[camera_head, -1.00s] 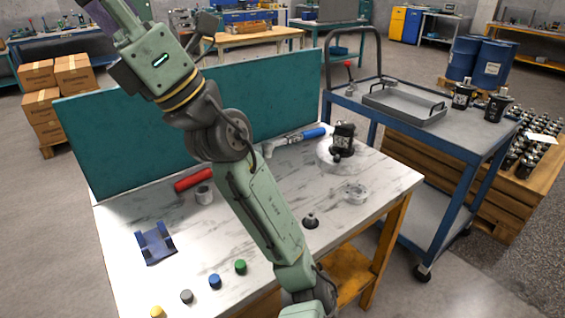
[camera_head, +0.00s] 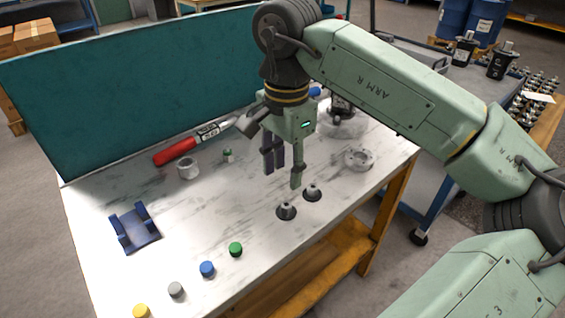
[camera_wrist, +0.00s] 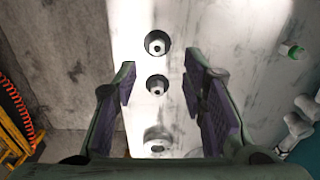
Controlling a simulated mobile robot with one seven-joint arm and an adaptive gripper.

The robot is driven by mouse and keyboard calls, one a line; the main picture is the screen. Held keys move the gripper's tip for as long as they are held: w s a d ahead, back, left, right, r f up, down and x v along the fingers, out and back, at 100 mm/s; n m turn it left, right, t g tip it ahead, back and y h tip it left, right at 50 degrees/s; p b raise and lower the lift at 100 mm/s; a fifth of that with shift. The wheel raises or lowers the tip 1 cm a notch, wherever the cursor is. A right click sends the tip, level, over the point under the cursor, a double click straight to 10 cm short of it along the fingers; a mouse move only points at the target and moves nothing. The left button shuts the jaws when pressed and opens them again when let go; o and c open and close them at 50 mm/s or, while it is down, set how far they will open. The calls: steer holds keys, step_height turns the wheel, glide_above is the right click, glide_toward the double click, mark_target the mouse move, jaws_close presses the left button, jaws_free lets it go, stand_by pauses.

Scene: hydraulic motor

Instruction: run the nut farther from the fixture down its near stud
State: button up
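Two small dark-based, cone-like pieces that look like the nuts stand on the marble table. The one farther from the round fixture (camera_head: 340,128) is at the front (camera_head: 286,211); it also shows in the wrist view (camera_wrist: 157,43). The nearer one (camera_head: 312,192) is behind and right of it, and shows lower in the wrist view (camera_wrist: 157,85). A black motor (camera_head: 343,107) stands on the fixture, partly hidden by my arm; I cannot make out the studs. My gripper (camera_head: 285,175) points down above and behind the nuts, open and empty.
A pale ring (camera_head: 358,158) lies right of the nuts. Coloured caps, including a green one (camera_head: 235,249), line the front edge. A blue cradle (camera_head: 134,228), a grey cylinder (camera_head: 188,168) and a red-handled tool (camera_head: 176,151) lie left. A teal panel (camera_head: 130,90) closes the back.

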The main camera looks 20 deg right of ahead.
mark_target(286, 204)
steer(key=shift+s+d+f, duration=0.1)
steer(key=shift+d+f, duration=0.05)
steer(key=shift+d, duration=0.1)
step_height(286, 204, down, 9)
steer(key=b, duration=0.6)
steer(key=shift+b, duration=0.35)
jaws_close()
stand_by(0.5)
steer(key=shift+r, duration=0.25)
steer(key=shift+r+p, duration=1.85)
steer(key=shift+r, duration=1.1)
